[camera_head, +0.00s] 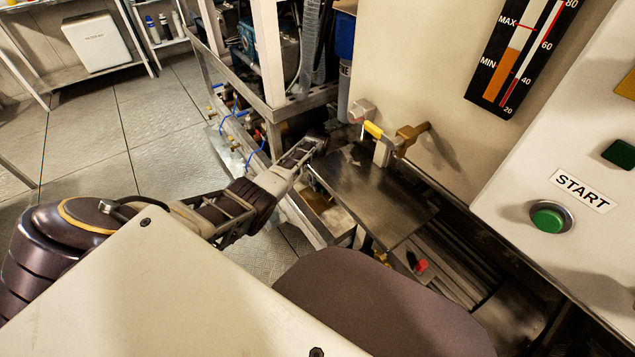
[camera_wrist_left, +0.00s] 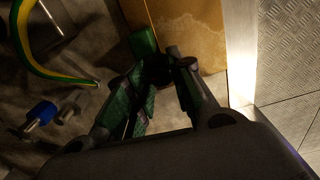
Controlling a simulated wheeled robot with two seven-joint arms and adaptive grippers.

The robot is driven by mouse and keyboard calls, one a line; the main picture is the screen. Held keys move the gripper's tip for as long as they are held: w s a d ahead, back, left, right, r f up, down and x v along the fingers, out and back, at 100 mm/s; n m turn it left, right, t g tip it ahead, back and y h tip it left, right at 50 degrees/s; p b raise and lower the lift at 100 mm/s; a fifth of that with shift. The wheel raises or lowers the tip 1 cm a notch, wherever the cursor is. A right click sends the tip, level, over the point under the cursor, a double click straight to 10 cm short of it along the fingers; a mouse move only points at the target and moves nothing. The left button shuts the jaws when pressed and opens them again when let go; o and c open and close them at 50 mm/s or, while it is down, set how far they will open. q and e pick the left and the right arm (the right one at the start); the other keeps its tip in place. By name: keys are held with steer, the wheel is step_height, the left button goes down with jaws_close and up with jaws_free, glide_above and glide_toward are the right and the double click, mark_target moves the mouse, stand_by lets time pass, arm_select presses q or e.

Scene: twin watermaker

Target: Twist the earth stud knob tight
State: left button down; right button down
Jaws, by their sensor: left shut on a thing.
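My left gripper (camera_head: 316,141) reaches down and away beside the machine's lower frame in the head view. In the left wrist view, my left gripper (camera_wrist_left: 172,70) is shut on a small dark knob, the earth stud knob (camera_wrist_left: 184,62), at the fingertips. The knob is in deep shadow and partly hidden by the fingers, so its seating cannot be told. A green piece (camera_wrist_left: 143,41) shows right beside the fingertips. A green-and-yellow cable (camera_wrist_left: 38,64) curves at the left of the wrist view. My right gripper is not in view.
A dark metal plate (camera_head: 370,192) and a yellow-handled valve (camera_head: 374,130) lie right of my left gripper. A white panel has a green START button (camera_head: 548,218). A blue fitting (camera_wrist_left: 42,112) stands left of the fingers. Open floor (camera_head: 95,130) lies to the left.

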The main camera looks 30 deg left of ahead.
arm_select(q)
steer(key=c, duration=1.2)
jaws_free()
steer(key=shift+c, duration=0.2)
steer(key=shift+r, duration=0.1)
step_height(320, 180, up, 12)
